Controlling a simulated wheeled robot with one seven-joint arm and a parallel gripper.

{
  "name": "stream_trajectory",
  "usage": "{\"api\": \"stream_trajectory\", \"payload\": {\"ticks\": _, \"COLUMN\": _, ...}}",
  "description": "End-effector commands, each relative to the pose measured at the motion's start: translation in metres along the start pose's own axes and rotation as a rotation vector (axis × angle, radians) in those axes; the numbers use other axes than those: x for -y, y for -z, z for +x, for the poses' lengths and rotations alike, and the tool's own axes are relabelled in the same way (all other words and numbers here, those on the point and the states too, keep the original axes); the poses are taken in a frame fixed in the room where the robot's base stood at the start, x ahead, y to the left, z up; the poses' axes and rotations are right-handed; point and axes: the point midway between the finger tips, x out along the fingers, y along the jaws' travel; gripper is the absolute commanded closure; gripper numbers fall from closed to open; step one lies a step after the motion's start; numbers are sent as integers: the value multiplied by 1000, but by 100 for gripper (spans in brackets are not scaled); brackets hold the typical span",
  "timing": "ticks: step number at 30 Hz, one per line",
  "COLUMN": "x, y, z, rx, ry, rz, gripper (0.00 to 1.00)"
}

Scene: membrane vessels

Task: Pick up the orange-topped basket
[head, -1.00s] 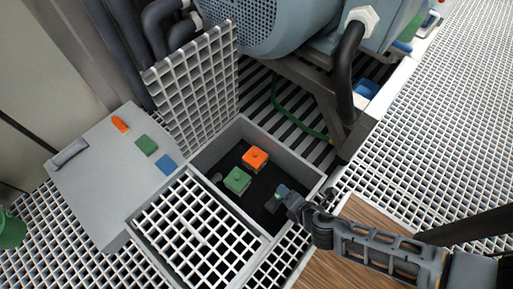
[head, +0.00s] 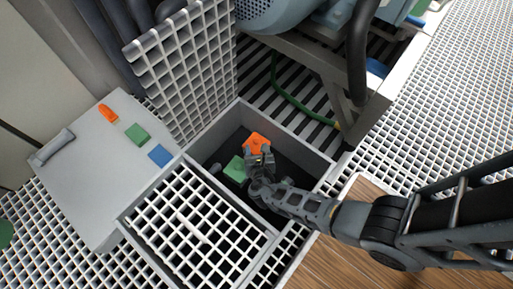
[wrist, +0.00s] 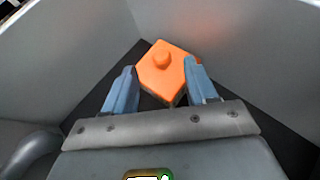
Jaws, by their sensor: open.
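The orange-topped basket (head: 257,142) sits in the dark-floored pit, near its back wall. My gripper (head: 262,155) is open and reaches into the pit right at the near side of the orange top. In the wrist view the fingers (wrist: 158,85) stand on either side of the basket's near corner, the right one very close to it or touching; I cannot tell which. The basket's lower body is mostly hidden.
A green-topped basket (head: 235,169) sits left of my gripper, partly hidden by it. Grey pit walls (head: 290,138) surround both. A white grating (head: 200,228) covers the front, another grating (head: 185,60) stands upright behind left. A grey panel (head: 95,165) carries orange, green and blue markers.

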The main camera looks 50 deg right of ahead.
Motion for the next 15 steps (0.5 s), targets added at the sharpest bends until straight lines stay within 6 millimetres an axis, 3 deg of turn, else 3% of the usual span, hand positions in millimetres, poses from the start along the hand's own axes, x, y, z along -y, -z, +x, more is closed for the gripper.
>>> {"api": "stream_trajectory", "payload": {"ticks": 6, "x": 2, "y": 2, "z": 34, "rx": 0, "ry": 2, "rz": 4, "gripper": 43}}
{"api": "stream_trajectory", "payload": {"ticks": 15, "x": 2, "y": -1, "z": 43, "rx": -1, "ry": 0, "rz": 1, "gripper": 43}}
